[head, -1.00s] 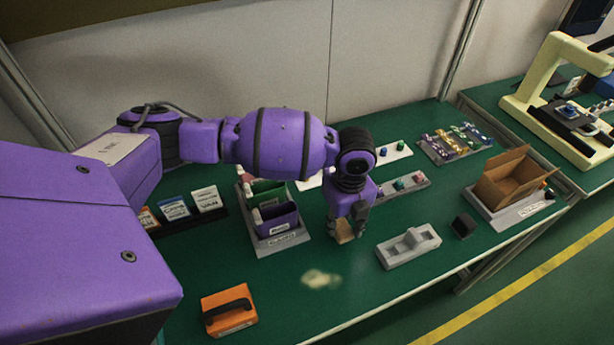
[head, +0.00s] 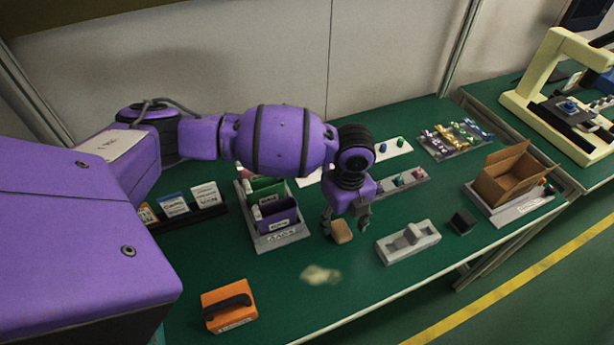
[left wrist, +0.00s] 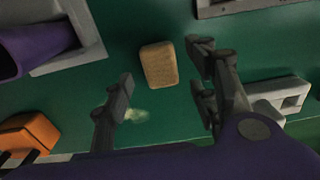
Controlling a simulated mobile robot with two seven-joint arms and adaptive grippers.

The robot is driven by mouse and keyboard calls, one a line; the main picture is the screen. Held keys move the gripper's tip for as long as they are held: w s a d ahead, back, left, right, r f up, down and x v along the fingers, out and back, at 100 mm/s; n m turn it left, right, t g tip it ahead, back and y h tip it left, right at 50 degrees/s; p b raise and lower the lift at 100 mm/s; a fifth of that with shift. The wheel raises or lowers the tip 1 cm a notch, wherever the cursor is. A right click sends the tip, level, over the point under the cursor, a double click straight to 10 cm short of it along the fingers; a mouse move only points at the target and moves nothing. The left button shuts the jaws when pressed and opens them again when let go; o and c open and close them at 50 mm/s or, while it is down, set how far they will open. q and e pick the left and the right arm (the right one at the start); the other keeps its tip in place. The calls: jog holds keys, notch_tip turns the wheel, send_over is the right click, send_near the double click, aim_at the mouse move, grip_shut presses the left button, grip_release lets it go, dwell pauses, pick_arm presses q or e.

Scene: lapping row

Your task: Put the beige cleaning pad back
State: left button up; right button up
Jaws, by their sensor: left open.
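The beige cleaning pad (head: 342,232) lies on the green bench between the grey bins and the light grey recessed block. In the left wrist view the pad (left wrist: 159,64) is a tan rounded block on the green surface. My left gripper (head: 345,224) is open above the pad. Its fingers (left wrist: 160,66) stand apart to the left and right of the pad in the left wrist view, with green gaps showing between them and it. A pale yellowish smear (head: 321,275) is on the bench in front of the pad. My right gripper is not in view.
The light grey block (head: 397,250) and a small black block (head: 462,222) stand to the right. A tray with purple and green bins (head: 281,240) is to the left. An orange handled block (head: 229,306) is at the front left. A cardboard box (head: 507,174) stands further right.

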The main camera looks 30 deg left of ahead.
aim_at(341, 228)
pick_arm(q)
notch_tip(341, 228, up, 10)
jog(key=shift+p, duration=0.3)
dwell(0.4)
